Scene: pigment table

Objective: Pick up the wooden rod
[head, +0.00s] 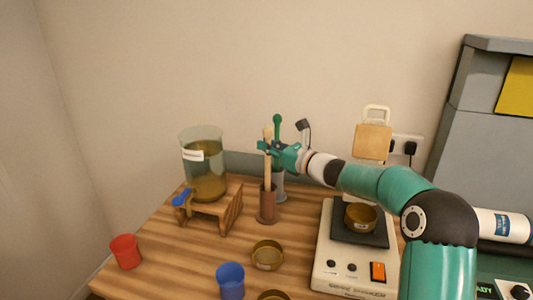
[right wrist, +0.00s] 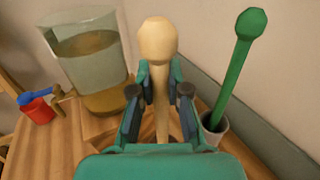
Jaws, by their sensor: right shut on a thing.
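The wooden rod (head: 267,165) stands upright, its lower end inside a brown cylindrical holder (head: 267,204) on the table. Its pale rounded top shows large in the right wrist view (right wrist: 158,42). My right gripper (head: 268,148) reaches in from the right and is shut on the upper part of the rod. In the right wrist view the fingers (right wrist: 160,88) lie on both sides of the rod, just below its rounded top. My left gripper is not in either view.
A green rod (head: 277,125) stands in a grey holder (head: 279,187) close behind. A glass vessel (head: 203,150) stands on a wooden stand at left. A red cup (head: 125,251), blue cup (head: 230,281) and brass dish (head: 267,254) are in front; a scale (head: 350,260) is right.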

